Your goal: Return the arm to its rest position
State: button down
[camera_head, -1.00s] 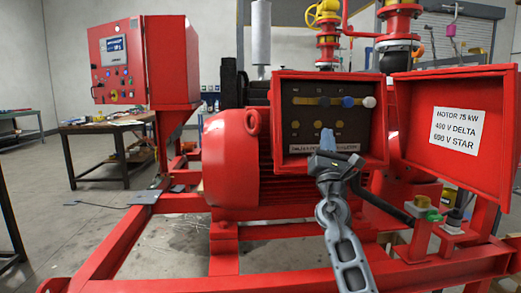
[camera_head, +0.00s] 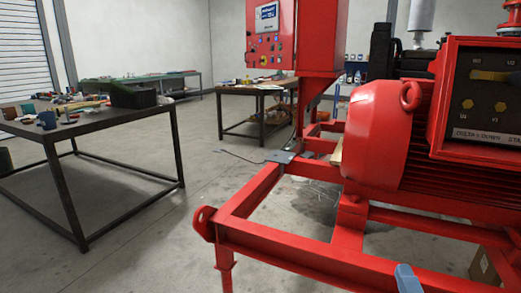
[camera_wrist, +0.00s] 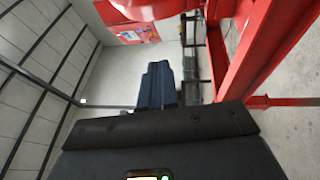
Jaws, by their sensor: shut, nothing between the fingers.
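My gripper shows in the wrist view with its blue fingers (camera_wrist: 158,84) together and nothing between them. In the head view only a blue fingertip of my gripper (camera_head: 407,279) shows at the bottom edge, right of the middle, in front of the red skid frame (camera_head: 285,252). The rest of my arm is out of the head view. The wrist view is turned on its side, with a red beam (camera_wrist: 255,45) to the right of the fingers.
The red motor (camera_head: 380,135) and open terminal box (camera_head: 478,135) stand at the right. A control cabinet (camera_head: 318,38) stands behind. A dark workbench (camera_head: 110,122) with small items is at the left. Bare floor (camera_head: 150,240) lies between bench and skid.

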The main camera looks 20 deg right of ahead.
jog(key=s+a+f+m+y, duration=0.2)
jog(key=s+a+m+y, duration=0.2)
jog(key=s+a, duration=0.4)
jog(key=s+a+f+m+y, duration=0.3)
jog(key=s+a+y, duration=0.1)
jog(key=s+a, duration=0.4)
jog(key=s+a+r+m+g+y, duration=0.2)
jog(key=s+r+m, duration=0.3)
jog(key=s, duration=0.4)
notch_tip(320, 180, up, 12)
jog(key=p, duration=1.4)
jog(key=shift+w+r+m, duration=0.15)
jog(key=shift+w+m, duration=0.05)
jog(key=shift+m, duration=0.1)
jog(key=shift+a, duration=0.1)
